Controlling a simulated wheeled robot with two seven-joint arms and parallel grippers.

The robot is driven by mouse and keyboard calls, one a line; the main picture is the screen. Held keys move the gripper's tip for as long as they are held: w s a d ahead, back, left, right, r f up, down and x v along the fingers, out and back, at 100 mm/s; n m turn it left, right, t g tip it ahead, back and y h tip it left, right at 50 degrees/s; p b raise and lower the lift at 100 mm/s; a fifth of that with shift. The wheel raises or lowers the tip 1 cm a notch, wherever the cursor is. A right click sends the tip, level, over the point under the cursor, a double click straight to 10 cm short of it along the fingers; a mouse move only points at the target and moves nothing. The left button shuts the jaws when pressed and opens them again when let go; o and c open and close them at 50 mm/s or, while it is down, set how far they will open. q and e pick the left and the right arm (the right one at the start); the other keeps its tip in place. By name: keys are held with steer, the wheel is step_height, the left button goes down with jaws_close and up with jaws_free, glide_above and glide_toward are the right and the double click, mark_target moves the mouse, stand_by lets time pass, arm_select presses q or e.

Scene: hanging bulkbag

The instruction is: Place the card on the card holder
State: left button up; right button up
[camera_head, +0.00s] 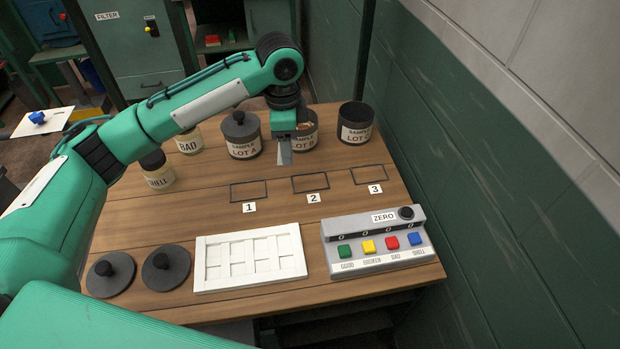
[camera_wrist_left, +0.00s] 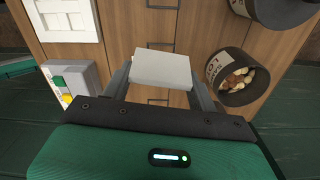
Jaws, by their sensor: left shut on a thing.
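My left gripper (camera_head: 284,143) is above the back middle of the wooden table, in front of the open Lot B jar (camera_head: 307,141). It is shut on a pale grey, flat-faced piece (camera_head: 285,157). In the left wrist view the piece (camera_wrist_left: 162,68) sits between the fingers (camera_wrist_left: 160,85). I cannot tell for sure that it is the card. I cannot make out a thing that is clearly a card holder. Three outlined slots lie on the table, with number labels 1 (camera_head: 249,208), 2 (camera_head: 313,197) and 3 (camera_head: 375,189). My right gripper is not in view.
A white compartment tray (camera_head: 200,270) and a button counter (camera_head: 340,229) stand at the front. Two dark lids (camera_head: 166,269) lie at front left. The lidded Lot A jar (camera_head: 241,139) and another sample jar (camera_head: 355,125) stand behind. A wall bounds the right side.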

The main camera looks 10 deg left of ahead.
mark_target(310, 184)
arm_select(q)
steer(key=w+d+r+m+p, duration=0.25)
steer(key=d+r+m, duration=0.25)
steer(key=r+m, duration=0.75)
steer(key=f+m, duration=0.1)
steer(key=f, duration=0.7)
steer(key=f+m+p, duration=0.1)
steer(key=f, duration=0.6)
steer(key=f+m+p, duration=0.1)
steer(key=f+m, duration=0.1)
steer(key=f, duration=0.6)
steer(key=shift+s+a+f, duration=0.1)
steer(key=shift+s+f, duration=0.2)
steer(key=shift+s, duration=0.1)
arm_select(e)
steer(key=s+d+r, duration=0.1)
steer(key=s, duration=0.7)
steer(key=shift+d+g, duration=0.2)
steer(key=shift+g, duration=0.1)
arm_select(q)
steer(key=shift+f, duration=0.1)
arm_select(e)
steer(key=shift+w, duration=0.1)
arm_select(q)
steer(key=o, duration=0.9)
steer(key=shift+o, duration=0.2)
